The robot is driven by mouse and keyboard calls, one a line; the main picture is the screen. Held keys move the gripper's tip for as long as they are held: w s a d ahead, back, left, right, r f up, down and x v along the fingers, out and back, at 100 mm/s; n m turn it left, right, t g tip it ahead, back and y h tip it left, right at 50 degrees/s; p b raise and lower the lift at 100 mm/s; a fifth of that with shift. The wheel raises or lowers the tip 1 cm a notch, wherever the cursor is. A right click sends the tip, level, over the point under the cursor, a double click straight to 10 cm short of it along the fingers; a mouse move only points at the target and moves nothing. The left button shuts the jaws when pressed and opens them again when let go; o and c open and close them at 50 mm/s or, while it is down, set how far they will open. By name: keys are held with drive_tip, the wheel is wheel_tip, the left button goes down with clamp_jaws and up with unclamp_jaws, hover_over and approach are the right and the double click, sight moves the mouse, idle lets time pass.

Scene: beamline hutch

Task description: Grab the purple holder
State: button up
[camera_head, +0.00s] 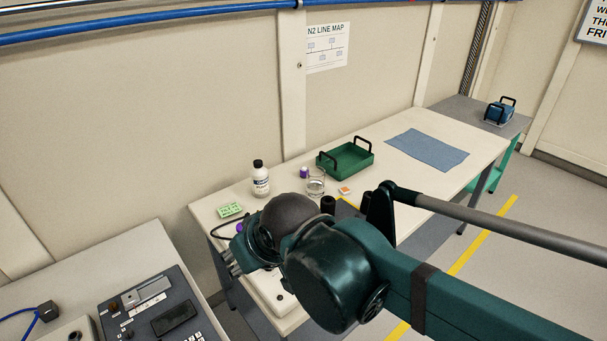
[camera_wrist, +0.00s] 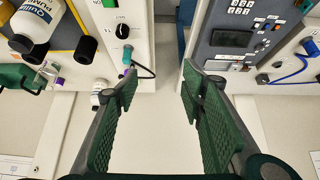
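A small purple item (camera_head: 304,172) stands on the white bench between the bottle and the green tray. A second purple item (camera_head: 239,228) shows at the bench's near left end, mostly hidden by my wrist. I cannot tell which of them is the holder. My gripper (camera_head: 232,263) points down and left, off the bench's near left end. In the wrist view my gripper (camera_wrist: 158,88) is open, with nothing between its fingers. A small purple patch (camera_wrist: 58,82) shows at the left there, well outside the fingers.
On the bench are a white bottle (camera_head: 260,180), a green tray (camera_head: 360,163) with black handles, a glass beaker (camera_head: 316,184), a green rack (camera_head: 229,210) and a blue mat (camera_head: 428,149). A control panel (camera_head: 160,310) stands at the lower left.

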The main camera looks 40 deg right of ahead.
idle(0.7)
drive_tip(key=w+d+r+m+g+p, duration=0.1)
drive_tip(key=w+d+r+m, duration=0.25)
drive_tip(key=w, duration=0.35)
drive_tip(key=w+d+r+m+g+p, duration=0.1)
drive_tip(key=w+d+r+m+p, duration=0.1)
drive_tip(key=w+d+r, duration=0.45)
drive_tip(key=m+g+p, duration=0.5)
drive_tip(key=m+p, duration=0.2)
drive_tip(key=m, duration=0.7)
hover_over(304, 169)
drive_tip(key=a, duration=0.1)
wheel_tip(304, 169, down, 23)
drive_tip(key=shift+s+f, duration=0.1)
drive_tip(key=shift+f, duration=0.05)
drive_tip(key=shift+d+f, duration=0.45)
drive_tip(key=shift+f, duration=0.15)
